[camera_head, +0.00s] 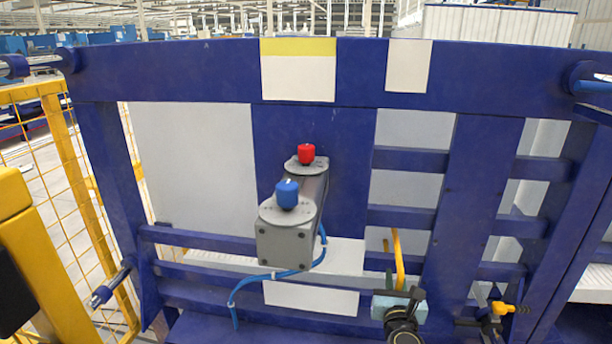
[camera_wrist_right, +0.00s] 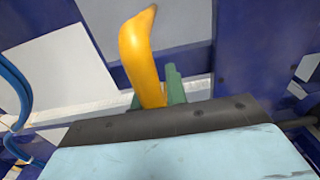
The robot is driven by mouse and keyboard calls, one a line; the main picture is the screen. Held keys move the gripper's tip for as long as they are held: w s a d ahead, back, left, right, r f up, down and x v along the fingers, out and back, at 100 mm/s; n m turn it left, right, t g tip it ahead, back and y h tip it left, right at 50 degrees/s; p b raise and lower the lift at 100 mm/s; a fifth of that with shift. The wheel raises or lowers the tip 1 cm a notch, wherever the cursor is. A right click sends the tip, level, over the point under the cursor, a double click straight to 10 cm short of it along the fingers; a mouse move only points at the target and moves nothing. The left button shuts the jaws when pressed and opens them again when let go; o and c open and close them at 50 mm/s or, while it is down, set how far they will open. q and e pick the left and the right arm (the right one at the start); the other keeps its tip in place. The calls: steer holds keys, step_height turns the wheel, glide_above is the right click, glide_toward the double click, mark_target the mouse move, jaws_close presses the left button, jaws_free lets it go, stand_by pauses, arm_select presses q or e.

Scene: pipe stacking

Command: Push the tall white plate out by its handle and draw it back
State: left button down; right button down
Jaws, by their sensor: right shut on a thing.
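A yellow handle (camera_head: 399,258) stands upright at the lower middle right of the blue frame in the head view. It fills the middle of the right wrist view (camera_wrist_right: 140,55), curved at its top. My right gripper (camera_head: 399,291) is shut on the lower part of the handle. Its green fingertips (camera_wrist_right: 162,95) show beside the handle's base. White panel (camera_head: 408,185) shows behind the handle, between blue bars. A larger white panel (camera_head: 195,165) stands left of the central blue column. I cannot tell which panel the handle is fixed to. My left gripper is out of view.
A grey unit with blue and red knobs (camera_head: 290,225) juts from the central column (camera_head: 335,135), trailing a blue hose (camera_head: 270,274). Blue crossbars (camera_head: 405,217) run behind the handle. A yellow-and-black fitting (camera_head: 498,308) sits right of my gripper. Yellow fencing (camera_head: 75,150) stands left.

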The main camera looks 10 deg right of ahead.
steer(key=shift+v, duration=1.9)
steer(key=shift+s+a+f+p, duration=0.1)
steer(key=shift+s+p, duration=0.05)
steer(key=shift+p, duration=0.15)
steer(key=shift+s+a, duration=0.1)
steer(key=shift+s, duration=0.2)
stand_by(0.4)
steer(key=c, duration=1.2)
jaws_free()
steer(key=shift+o, duration=0.2)
steer(key=v, duration=0.8)
